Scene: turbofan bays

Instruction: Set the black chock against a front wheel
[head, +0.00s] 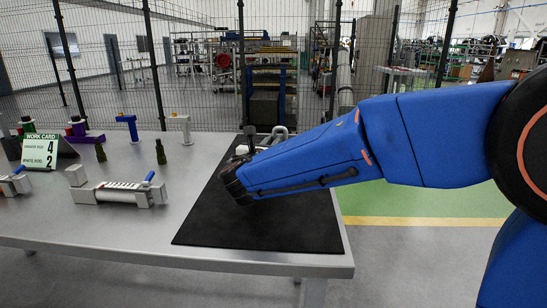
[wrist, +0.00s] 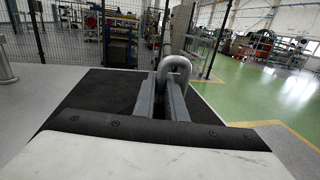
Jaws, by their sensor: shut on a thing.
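My gripper (wrist: 163,84) has its two grey fingers closed around a grey bent tube (wrist: 178,66), which curves up and over between the fingertips. The tube also shows in the head view (head: 280,132), just past my wrist at the far side of the black mat. My gripper is mostly hidden behind my blue arm in the head view. I cannot make out a black chock or a front wheel in either view.
A black mat (head: 210,222) covers the table's right end. A grey fixture (head: 117,195) with a blue lever, a work card (head: 40,152), a dark green bottle-like piece (head: 161,152) and a blue T-shaped piece (head: 129,127) stand to the left. A mesh fence (head: 200,70) runs behind.

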